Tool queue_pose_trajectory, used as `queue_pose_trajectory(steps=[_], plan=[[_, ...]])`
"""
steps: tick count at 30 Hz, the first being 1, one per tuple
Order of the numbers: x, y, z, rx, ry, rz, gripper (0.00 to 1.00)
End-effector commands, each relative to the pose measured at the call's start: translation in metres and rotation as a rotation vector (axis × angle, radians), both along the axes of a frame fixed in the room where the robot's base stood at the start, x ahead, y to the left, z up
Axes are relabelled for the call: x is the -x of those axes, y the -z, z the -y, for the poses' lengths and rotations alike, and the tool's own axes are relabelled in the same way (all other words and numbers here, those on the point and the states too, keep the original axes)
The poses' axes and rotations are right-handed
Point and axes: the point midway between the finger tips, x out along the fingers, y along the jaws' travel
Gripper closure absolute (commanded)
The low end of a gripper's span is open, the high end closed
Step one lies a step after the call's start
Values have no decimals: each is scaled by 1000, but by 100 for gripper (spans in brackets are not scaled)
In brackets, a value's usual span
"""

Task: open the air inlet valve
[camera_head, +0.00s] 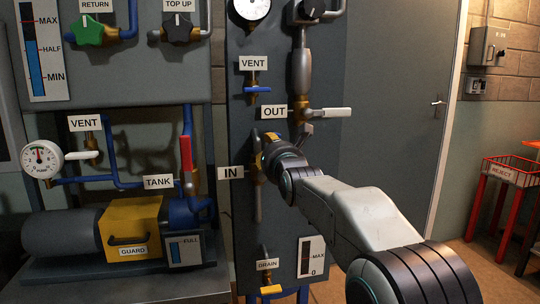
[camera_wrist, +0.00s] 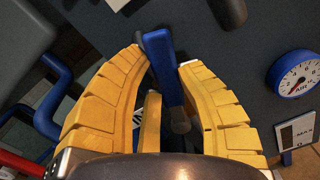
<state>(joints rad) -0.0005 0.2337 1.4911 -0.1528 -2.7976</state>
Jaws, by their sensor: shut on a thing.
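The IN label (camera_head: 231,172) is on the panel left of my gripper (camera_head: 270,143) in the head view. A vertical pipe (camera_head: 258,205) runs beside the label and up behind my gripper. In the wrist view my gripper (camera_wrist: 166,62) has its yellow ridged fingers on either side of a blue lever handle (camera_wrist: 162,62), shut on it. The handle's lower end reaches a grey metal stem (camera_wrist: 181,122) between the fingers. The handle is hidden behind my gripper in the head view. An air gauge (camera_wrist: 297,80) is to the right in the wrist view.
The white OUT lever (camera_head: 323,113) sticks out just above right of my gripper. The blue VENT lever (camera_head: 257,90) is higher up, and the yellow DRAIN lever (camera_head: 272,290) is below. A red-handled TANK valve (camera_head: 186,153) is left. A REJECT basket (camera_head: 510,170) stands far right.

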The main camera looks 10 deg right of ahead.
Motion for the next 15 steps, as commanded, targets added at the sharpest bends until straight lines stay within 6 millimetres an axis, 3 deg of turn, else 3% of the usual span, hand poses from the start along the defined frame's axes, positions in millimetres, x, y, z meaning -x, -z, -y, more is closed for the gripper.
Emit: queue_pose_trajectory(steps=[15], plan=[[0,-5,0,97,1,8,100]])
